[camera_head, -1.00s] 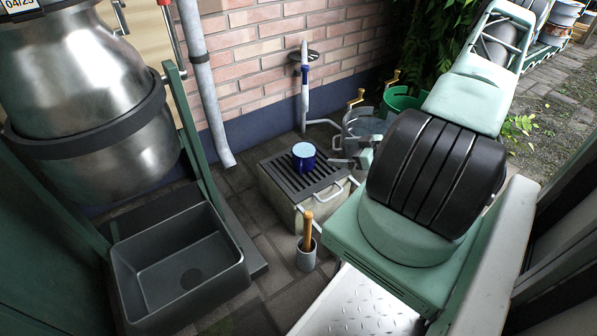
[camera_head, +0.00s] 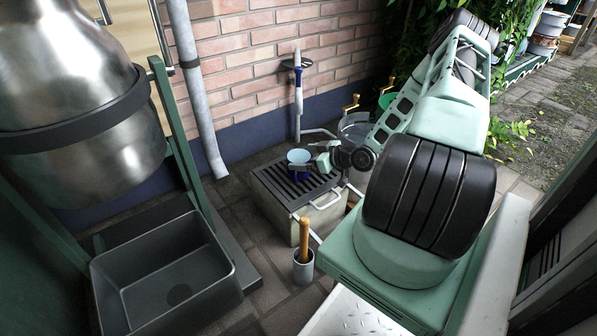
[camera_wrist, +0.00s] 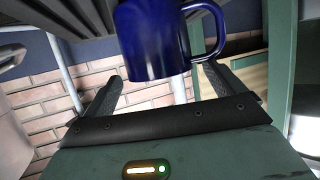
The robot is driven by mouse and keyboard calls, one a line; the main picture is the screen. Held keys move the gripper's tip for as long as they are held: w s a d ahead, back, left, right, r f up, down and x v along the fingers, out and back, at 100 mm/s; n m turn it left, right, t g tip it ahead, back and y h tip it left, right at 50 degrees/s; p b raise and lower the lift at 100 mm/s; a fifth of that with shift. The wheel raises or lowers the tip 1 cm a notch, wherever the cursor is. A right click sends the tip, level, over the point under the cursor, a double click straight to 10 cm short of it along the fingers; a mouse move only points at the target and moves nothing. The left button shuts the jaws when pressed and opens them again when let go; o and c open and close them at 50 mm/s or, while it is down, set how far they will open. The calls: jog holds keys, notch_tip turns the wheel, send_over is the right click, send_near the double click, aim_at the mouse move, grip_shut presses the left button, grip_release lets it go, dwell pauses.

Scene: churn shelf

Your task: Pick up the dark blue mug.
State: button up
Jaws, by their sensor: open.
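A grey cup with a wooden-handled tool (camera_head: 304,262) stands in front of the block. A dark basin (camera_head: 170,285) and a large metal drum (camera_head: 70,110) are at left. A blue-handled upright pipe (camera_head: 298,95) rises behind the grate by the brick wall.

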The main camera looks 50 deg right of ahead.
aim_at(290, 156)
jog(key=b+x, duration=0.1)
jog(key=x, duration=0.3)
jog(key=shift+w+a+f+b, duration=0.1)
jog(key=shift+w+b, duration=0.1)
jog(key=shift+b, duration=0.15)
jog(key=c, duration=1.5)
jog(key=shift+o, duration=0.2)
